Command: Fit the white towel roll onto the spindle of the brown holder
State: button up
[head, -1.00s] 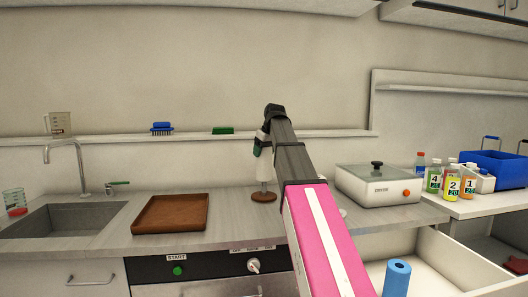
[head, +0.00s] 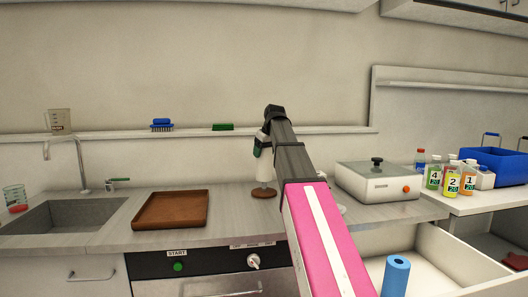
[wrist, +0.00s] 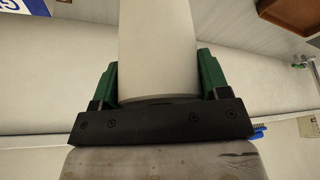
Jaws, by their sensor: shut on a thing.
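The white towel roll (head: 265,165) stands upright in my gripper, right above the round brown base of the holder (head: 264,193) on the counter. A short gap with a narrower pale piece shows between roll and base. I cannot tell whether the spindle is inside the roll. My gripper (head: 261,143) is shut on the upper part of the roll. In the wrist view, the green fingers of my gripper (wrist: 157,85) clasp both sides of the roll (wrist: 157,45); the holder is hidden there.
A brown tray (head: 172,224) lies left on the counter, beside the sink (head: 60,217). A white lidded box (head: 375,185) stands right. A wall ledge (head: 210,135) runs behind my gripper.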

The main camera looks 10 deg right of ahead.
aim_at(264, 162)
jog(key=shift+f, duration=2.55)
dwell(0.6)
jog(key=o, duration=1.4)
jog(key=shift+r, duration=0.15)
